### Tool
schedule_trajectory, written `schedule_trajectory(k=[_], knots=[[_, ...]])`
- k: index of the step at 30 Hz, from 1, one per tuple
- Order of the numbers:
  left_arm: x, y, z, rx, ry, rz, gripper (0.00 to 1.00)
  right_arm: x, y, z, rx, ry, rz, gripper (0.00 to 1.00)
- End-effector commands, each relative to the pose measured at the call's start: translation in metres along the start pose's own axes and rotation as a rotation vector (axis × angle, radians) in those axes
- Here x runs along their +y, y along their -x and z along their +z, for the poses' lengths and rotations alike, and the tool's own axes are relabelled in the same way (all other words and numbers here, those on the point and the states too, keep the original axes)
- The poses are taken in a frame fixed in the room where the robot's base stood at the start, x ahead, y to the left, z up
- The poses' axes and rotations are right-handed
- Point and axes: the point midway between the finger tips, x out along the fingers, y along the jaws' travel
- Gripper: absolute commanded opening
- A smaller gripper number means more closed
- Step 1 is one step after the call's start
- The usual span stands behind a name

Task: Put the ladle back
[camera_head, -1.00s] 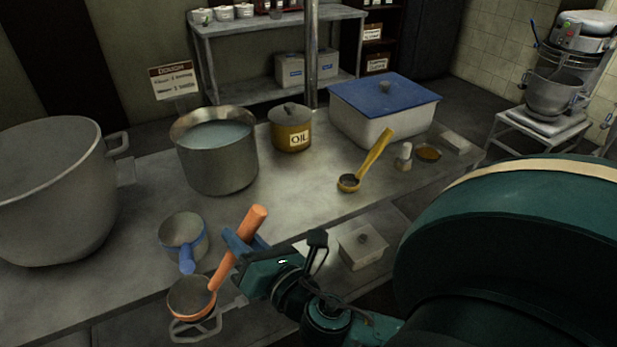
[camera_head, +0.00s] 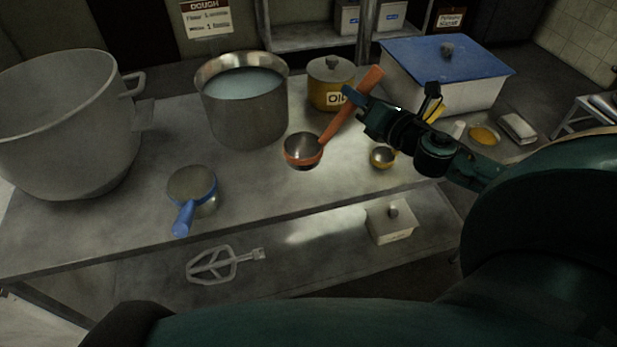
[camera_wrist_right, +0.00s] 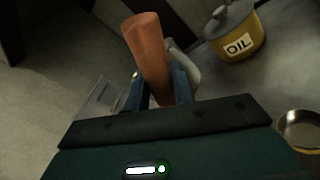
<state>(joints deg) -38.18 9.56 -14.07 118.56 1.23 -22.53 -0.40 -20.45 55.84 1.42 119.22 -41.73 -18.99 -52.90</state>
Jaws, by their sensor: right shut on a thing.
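The ladle is orange-handled, with a metal bowl (camera_head: 303,149) banded in orange. Its handle (camera_head: 342,113) slants up to the right, and the bowl hangs over the table, right of the large pot of pale liquid. My right gripper (camera_head: 358,102) is shut on the upper handle. In the right wrist view the handle (camera_wrist_right: 149,52) stands between the two blue fingers (camera_wrist_right: 163,88). From these views I cannot tell whether the bowl touches the table. My left gripper is not in view.
A metal pot (camera_head: 248,118) of liquid, a yellow oil pot (camera_head: 331,83) and a blue-lidded bin (camera_head: 437,62) stand behind. A big mixing bowl (camera_head: 60,130) fills the far left.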

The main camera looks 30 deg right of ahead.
Motion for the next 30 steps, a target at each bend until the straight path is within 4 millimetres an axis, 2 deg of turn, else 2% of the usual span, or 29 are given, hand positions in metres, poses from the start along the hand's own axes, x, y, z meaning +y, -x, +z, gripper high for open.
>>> schedule_trajectory(k=[1, 4, 9, 16, 21, 24, 30], knots=[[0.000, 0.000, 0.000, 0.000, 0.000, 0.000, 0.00, -0.002, -0.004, 0.011, -0.003, 0.000, 0.006, 0.00], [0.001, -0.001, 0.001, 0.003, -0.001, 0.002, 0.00, -0.008, -0.007, 0.016, -0.006, -0.011, 0.010, 0.00], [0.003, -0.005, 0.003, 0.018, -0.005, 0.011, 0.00, -0.027, -0.008, -0.010, -0.008, -0.018, 0.009, 0.00], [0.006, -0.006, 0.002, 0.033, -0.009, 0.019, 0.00, -0.039, -0.008, -0.030, -0.007, -0.013, 0.011, 0.00], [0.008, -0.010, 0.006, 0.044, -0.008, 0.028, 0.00, -0.054, -0.008, -0.053, -0.008, -0.015, 0.009, 0.00], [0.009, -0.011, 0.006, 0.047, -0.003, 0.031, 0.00, -0.058, -0.008, -0.060, -0.007, -0.013, 0.011, 0.00], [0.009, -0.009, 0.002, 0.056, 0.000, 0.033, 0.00, -0.059, -0.008, -0.060, -0.006, -0.009, 0.012, 0.00]])
